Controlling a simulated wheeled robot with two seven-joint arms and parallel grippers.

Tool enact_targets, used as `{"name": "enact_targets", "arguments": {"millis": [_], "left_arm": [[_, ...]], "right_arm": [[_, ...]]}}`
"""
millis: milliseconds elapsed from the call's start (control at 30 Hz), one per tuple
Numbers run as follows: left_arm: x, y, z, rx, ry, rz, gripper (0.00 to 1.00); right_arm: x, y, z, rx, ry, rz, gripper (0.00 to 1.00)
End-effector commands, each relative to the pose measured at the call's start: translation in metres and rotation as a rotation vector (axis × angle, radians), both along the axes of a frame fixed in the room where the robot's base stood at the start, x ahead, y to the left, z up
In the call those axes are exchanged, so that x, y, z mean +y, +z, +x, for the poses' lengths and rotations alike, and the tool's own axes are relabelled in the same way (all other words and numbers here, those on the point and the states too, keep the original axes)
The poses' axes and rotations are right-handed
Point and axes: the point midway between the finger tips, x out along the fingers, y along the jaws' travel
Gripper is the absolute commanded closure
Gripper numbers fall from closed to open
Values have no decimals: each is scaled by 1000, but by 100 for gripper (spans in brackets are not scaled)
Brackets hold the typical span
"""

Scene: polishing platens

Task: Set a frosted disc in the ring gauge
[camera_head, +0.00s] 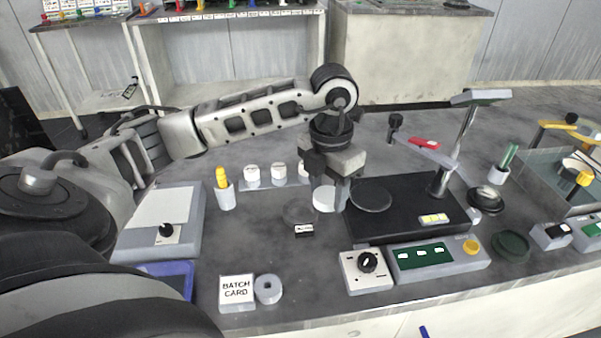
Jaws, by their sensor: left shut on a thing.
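My left gripper (328,197) reaches in from the left and points down over the middle of the bench. It is shut on a pale white round piece, seemingly the frosted disc (323,200), just left of the black platen base. The fingers partly hide it, and I cannot tell whether it touches the bench. A grey ring with a central hole, probably the ring gauge (268,299), lies at the front beside the batch card. My right gripper is not in view.
A dark round pad (299,212) with a small label (304,230) lies close by the gripper. White pieces (251,173) stand on a rack behind. The black base (405,220) and knob box (367,271) stand to the right. Bench between pad and ring is clear.

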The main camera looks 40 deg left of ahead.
Motion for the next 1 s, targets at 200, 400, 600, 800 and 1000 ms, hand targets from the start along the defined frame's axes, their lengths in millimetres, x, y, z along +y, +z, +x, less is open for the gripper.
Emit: {"name": "enact_targets", "arguments": {"millis": [200,400,600,800,1000], "left_arm": [[29,-4,2,13,748,8,77],[52,-5,2,17,1355,15,77],[66,-6,1,18,1712,18,77],[69,-9,1,18,1806,17,77],[69,-21,1,18,1805,17,77]], "right_arm": [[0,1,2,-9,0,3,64],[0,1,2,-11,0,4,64],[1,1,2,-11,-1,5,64],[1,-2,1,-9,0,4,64],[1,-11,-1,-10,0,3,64]]}}
